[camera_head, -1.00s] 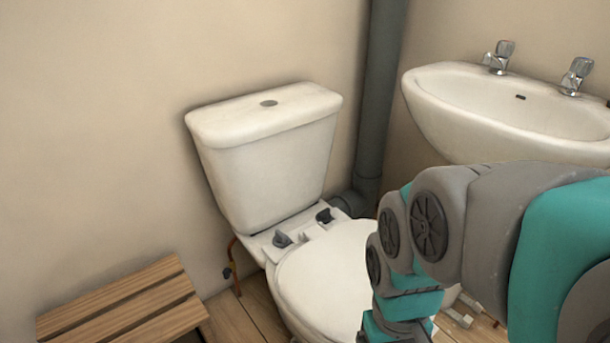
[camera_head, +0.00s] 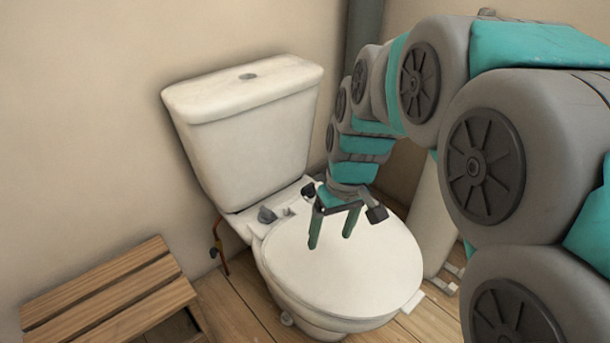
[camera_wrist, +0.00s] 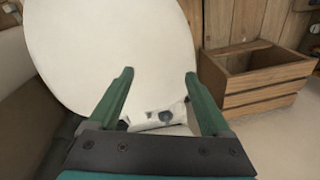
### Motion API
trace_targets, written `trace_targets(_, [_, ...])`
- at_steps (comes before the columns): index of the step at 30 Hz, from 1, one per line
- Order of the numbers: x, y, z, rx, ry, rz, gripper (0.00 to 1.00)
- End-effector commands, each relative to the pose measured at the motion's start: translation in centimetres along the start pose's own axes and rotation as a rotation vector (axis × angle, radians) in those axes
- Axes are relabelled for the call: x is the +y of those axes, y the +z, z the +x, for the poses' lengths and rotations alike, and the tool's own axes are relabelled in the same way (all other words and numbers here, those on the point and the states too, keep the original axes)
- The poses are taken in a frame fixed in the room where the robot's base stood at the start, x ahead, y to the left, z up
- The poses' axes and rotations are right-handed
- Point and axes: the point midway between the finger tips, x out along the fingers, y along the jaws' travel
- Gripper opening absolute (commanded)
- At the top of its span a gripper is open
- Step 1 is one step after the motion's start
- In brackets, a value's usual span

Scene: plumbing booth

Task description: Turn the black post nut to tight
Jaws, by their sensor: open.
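My gripper (camera_head: 331,240) is open and empty, its green fingers pointing down above the white toilet lid. In the wrist view my gripper (camera_wrist: 159,76) has the lid between and beyond its fingers. At the back of the closed lid (camera_head: 345,262) sit two small dark pieces at the hinge: a left one (camera_head: 267,214) and a right one (camera_head: 308,191), close behind the gripper. Small dark pieces (camera_wrist: 165,116) on the white hinge strip also show low between the fingers in the wrist view. I cannot tell which piece is the black post nut.
The cistern (camera_head: 245,130) stands behind the lid against the wall. A red-orange supply pipe (camera_head: 217,240) runs down at its left. A slatted wooden crate (camera_head: 110,290) stands at the left; a wooden crate (camera_wrist: 255,82) shows right in the wrist view. A grey soil pipe (camera_head: 363,28) is behind.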

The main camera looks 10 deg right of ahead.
Motion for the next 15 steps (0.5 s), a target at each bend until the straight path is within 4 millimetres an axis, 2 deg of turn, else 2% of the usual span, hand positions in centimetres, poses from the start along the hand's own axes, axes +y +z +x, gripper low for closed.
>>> trace_targets(1, [0.8, -2.3, 0.5, 0.024, -0.004, -0.021, 0.82])
trace_targets(9, [5.0, -13.4, 3.0, 0.158, -0.007, -0.158, 0.82])
trace_targets(15, [8.5, -20.1, 5.0, 0.247, 0.013, -0.244, 0.82])
